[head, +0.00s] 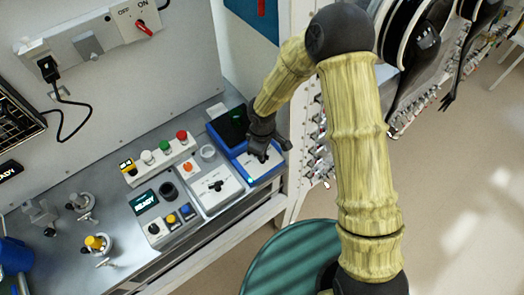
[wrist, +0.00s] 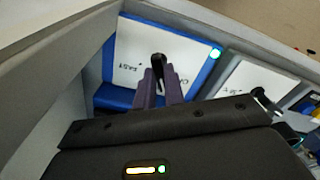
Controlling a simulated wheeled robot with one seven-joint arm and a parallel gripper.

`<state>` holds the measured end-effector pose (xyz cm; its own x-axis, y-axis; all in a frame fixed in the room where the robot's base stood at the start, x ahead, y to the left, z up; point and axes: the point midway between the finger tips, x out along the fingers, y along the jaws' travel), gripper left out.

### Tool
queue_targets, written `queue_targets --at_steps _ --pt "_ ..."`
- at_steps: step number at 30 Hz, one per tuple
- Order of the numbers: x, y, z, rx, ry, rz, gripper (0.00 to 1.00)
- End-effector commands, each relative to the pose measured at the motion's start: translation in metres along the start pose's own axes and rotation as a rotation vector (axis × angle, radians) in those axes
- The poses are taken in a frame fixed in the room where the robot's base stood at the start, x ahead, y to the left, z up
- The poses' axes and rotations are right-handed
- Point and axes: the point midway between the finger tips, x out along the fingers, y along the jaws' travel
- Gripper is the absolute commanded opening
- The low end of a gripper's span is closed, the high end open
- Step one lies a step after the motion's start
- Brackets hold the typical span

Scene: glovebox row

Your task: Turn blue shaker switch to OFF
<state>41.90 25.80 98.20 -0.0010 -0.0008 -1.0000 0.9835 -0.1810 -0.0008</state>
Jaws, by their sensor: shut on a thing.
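The blue shaker (head: 239,149) stands on the bench at the right end of a row of devices, with a dark top at the back and a white front panel. In the wrist view its white panel (wrist: 190,65) has a blue border, a lit green lamp and partly hidden lettering; "FAST" shows to the left of the switch. The black switch (wrist: 158,60) sticks up between the two purple fingers of my gripper (wrist: 161,82), which is shut on it. In the head view my gripper (head: 262,152) covers the switch. Its exact setting cannot be read.
A white device (head: 215,189) with a black switch stands just left of the shaker. Further left are a button box (head: 160,158), a box with coloured knobs (head: 170,222) and valves. A green round top (head: 285,262) is below the bench. A wall switch (head: 140,24) reads OFF and ON.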

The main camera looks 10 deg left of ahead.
Motion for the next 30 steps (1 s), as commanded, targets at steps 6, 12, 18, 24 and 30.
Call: queue_targets --at_steps 6,12,18,24,30 --pt "-0.001 0.001 0.0 0.001 0.001 0.002 0.23" --pt "-0.001 0.001 0.0 0.002 0.001 0.001 0.33" --pt "-0.002 0.001 0.0 0.002 0.002 0.001 0.33" --pt "-0.021 0.002 -0.001 0.003 0.004 0.004 0.33" --pt "-0.059 0.002 -0.001 0.004 0.005 0.005 0.33"
